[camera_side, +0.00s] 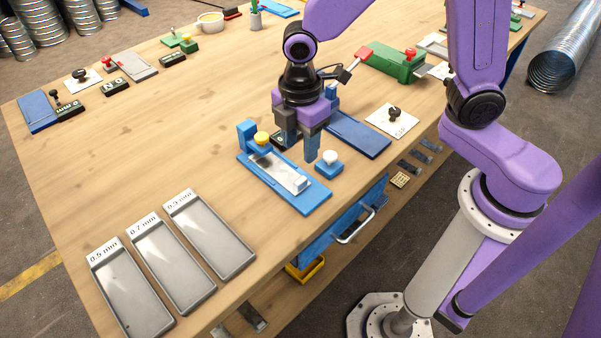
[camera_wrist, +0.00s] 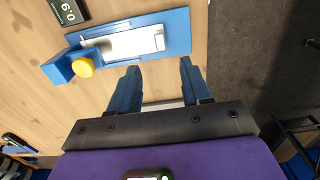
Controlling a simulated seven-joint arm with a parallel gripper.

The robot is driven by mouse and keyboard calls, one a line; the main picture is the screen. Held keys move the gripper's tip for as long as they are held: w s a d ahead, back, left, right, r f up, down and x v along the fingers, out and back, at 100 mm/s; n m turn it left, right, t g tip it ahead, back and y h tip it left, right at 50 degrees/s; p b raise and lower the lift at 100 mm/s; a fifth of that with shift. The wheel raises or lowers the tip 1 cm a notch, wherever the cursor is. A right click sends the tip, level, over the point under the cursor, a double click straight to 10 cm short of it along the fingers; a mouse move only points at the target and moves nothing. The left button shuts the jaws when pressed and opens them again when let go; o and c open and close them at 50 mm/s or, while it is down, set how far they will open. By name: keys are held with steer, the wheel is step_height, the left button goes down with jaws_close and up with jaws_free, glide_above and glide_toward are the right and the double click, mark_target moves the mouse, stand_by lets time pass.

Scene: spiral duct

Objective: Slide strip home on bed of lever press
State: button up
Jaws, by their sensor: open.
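A shiny metal strip (camera_side: 272,168) lies lengthwise on a blue bed (camera_side: 312,204) with a yellow knob (camera_side: 262,138) at its far left end. A pale raised piece (camera_side: 297,184) is at the strip's near end. In the wrist view the strip (camera_wrist: 118,44), blue bed (camera_wrist: 178,24) and yellow knob (camera_wrist: 83,66) lie beyond my fingertips. My gripper (camera_side: 298,147) is open, fingers pointing down, above and just behind the bed. In the wrist view my gripper (camera_wrist: 160,66) has nothing clearly held between its fingers.
A blue block with a white knob (camera_side: 329,158) stands close to my gripper's right finger. A green device (camera_side: 392,64) with a red-ended lever (camera_side: 363,53) stands farther back. Three labelled grey trays (camera_side: 208,232) lie at front left. The table's middle left is clear.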

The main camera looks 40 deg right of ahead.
mark_target(301, 180)
step_height(301, 180, down, 10)
steer(key=shift+f, duration=0.1)
stand_by(0.4)
jaws_close()
steer(key=shift+s, duration=0.15)
steer(key=shift+s, duration=2.65)
steer(key=shift+r, duration=0.25)
step_height(301, 180, up, 7)
steer(key=shift+d+f, duration=0.1)
